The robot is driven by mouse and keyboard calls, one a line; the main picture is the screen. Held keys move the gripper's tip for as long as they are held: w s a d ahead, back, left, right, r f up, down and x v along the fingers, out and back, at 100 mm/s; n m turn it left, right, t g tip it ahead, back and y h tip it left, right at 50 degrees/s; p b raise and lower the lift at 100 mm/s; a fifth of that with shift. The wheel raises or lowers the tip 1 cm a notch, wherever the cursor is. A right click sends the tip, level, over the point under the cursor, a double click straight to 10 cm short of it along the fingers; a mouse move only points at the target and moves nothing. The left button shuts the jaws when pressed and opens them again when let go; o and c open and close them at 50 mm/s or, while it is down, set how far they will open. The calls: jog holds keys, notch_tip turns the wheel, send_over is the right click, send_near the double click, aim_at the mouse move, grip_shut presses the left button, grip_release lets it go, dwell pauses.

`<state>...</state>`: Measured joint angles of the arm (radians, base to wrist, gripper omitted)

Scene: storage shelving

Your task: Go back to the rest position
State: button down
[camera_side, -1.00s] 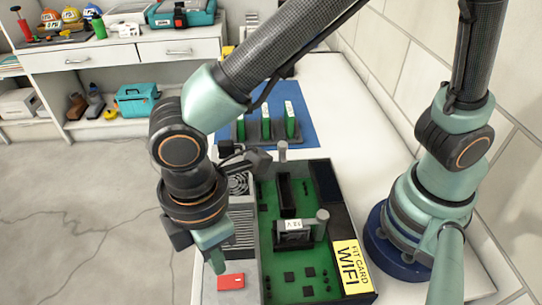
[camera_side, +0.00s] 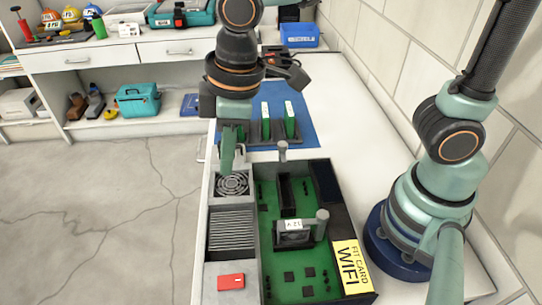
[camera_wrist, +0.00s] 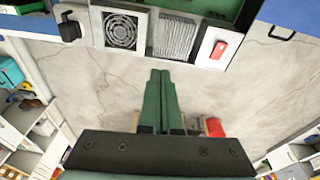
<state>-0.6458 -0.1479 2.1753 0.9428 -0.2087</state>
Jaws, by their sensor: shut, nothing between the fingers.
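My gripper (camera_side: 227,163) is shut and empty, pointing down above the fan end of the open equipment case in the side view. In the wrist view its two green fingers (camera_wrist: 158,75) lie together with nothing between them. The case holds a green circuit board (camera_side: 290,270), a fan grille (camera_side: 232,184), a vented block (camera_side: 232,231) and a red switch (camera_side: 231,282). The fan (camera_wrist: 121,32) and red switch (camera_wrist: 218,50) also show in the wrist view, beyond the fingertips.
A blue mat (camera_side: 306,129) behind the case carries a rack with upright green cards (camera_side: 290,120). A yellow WIFI label (camera_side: 348,266) lies at the case's right. A drawer cabinet (camera_side: 180,51) with tools stands at the back left. A tiled wall bounds the right. The floor at left is clear.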

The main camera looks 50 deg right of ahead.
jog(key=d+r+m+t, duration=0.2)
jog(key=d+m, duration=0.3)
jog(key=d, duration=0.5)
jog(key=w+d+r+m+t+h, duration=0.1)
jog(key=d+r+m+t, duration=0.1)
jog(key=d, duration=0.8)
jog(key=r+m, duration=0.1)
jog(key=m, duration=0.1)
jog(key=shift+d+m, duration=0.4)
